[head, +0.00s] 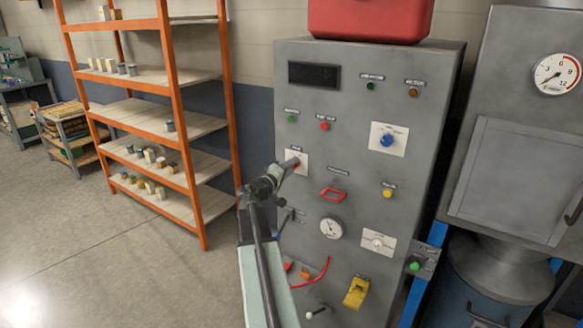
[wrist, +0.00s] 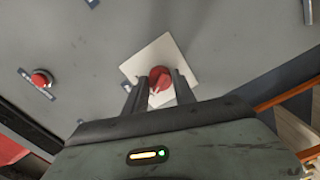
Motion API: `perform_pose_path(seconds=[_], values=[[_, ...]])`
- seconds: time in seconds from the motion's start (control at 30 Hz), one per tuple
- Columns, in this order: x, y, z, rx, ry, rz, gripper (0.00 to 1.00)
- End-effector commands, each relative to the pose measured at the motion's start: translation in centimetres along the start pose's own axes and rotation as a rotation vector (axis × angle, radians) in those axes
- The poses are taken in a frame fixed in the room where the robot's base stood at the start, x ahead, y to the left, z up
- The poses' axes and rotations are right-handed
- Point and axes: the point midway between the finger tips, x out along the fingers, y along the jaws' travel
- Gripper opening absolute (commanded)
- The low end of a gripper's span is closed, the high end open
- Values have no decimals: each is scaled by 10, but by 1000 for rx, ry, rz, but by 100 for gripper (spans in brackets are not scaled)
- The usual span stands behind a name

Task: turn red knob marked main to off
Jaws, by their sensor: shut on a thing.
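The red knob (wrist: 160,79) sits on a white square plate (wrist: 143,69) on the grey control panel (head: 350,150). In the wrist view my gripper (wrist: 155,88) has its two dark fingers on either side of the knob, shut on it. In the head view the gripper (head: 287,168) reaches the panel's left side at the white plate (head: 302,158), and it covers most of the knob. The plate's markings are too small to read, and I cannot tell which way the knob points.
A blue knob (head: 387,140), a white knob (head: 377,243), a red rectangular handle (head: 333,194), a gauge (head: 331,228) and a yellow switch (head: 356,292) are on the same panel. A red box (head: 370,18) stands on top. Orange shelves (head: 165,110) stand to the left.

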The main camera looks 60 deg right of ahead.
Motion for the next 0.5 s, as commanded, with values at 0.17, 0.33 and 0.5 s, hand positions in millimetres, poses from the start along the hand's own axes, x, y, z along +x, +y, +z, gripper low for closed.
perform_pose_path(seconds=[0.17,0.33,0.5], values=[[-2,-1,0,1,0,-3,0],[-1,-1,0,1,0,-3,37],[-1,-1,0,1,0,-2,54]])
